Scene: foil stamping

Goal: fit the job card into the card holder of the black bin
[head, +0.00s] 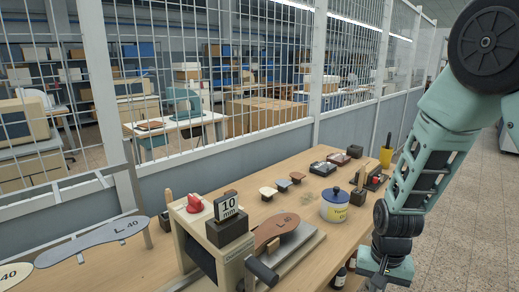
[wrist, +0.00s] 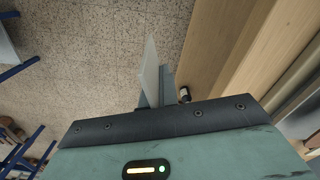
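A thin pale card (wrist: 150,72), seen nearly edge-on in the wrist view, stands out from between the fingers of my gripper (wrist: 157,88). It appears to be the job card, held over the floor beside the bench; its face cannot be read. In the head view my gripper (head: 384,272) is at the lower right, off the bench's right edge, with its fingertips and the card out of sight. I cannot tell which is the black bin, and no card holder is discernible.
A wire-mesh partition (head: 260,60) runs behind. Open floor (head: 455,235) lies right.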

